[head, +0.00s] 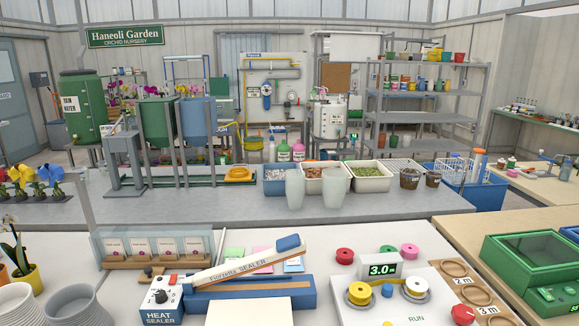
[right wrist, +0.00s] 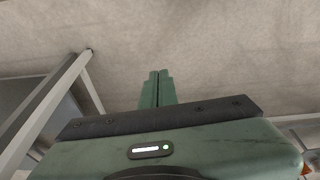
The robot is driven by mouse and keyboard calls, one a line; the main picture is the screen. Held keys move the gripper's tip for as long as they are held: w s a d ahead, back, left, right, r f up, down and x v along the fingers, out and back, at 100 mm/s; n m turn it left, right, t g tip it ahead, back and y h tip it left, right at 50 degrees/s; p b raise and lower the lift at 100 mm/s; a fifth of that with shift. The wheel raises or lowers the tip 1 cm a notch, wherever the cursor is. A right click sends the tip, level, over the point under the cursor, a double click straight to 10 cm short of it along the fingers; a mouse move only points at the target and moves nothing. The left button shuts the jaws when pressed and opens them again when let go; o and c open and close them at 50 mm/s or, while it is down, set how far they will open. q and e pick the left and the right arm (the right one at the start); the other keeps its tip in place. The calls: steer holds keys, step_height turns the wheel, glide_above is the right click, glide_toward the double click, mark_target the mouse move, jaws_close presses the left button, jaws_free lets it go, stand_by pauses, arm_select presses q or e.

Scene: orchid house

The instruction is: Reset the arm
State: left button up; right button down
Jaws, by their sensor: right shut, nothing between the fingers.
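My right gripper (right wrist: 158,87) shows in the right wrist view. Its two green fingers are closed against each other with nothing between them. They point at a bare, pale grey surface, with no object at the fingertips. Neither gripper shows in the head view. In the head view a heat sealer (head: 250,285) with a raised tilted arm stands on the front table, clear of any arm of mine.
A green device (head: 530,268) stands at right. A grey bench (head: 400,205) with trays lies behind. A grey frame bar (right wrist: 50,108) is left of my right gripper.

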steer(key=s+d+f+g, duration=0.1)
steer(key=s+f, duration=0.9)
steer(key=f, duration=0.3)
steer(key=s+d+f, duration=0.2)
steer(key=s+f, duration=0.7)
steer(key=f, duration=0.5)
steer(key=shift+s+d+f+g, duration=0.2)
steer(key=shift+s+f+g, duration=0.05)
steer(key=shift+s+g, duration=0.15)
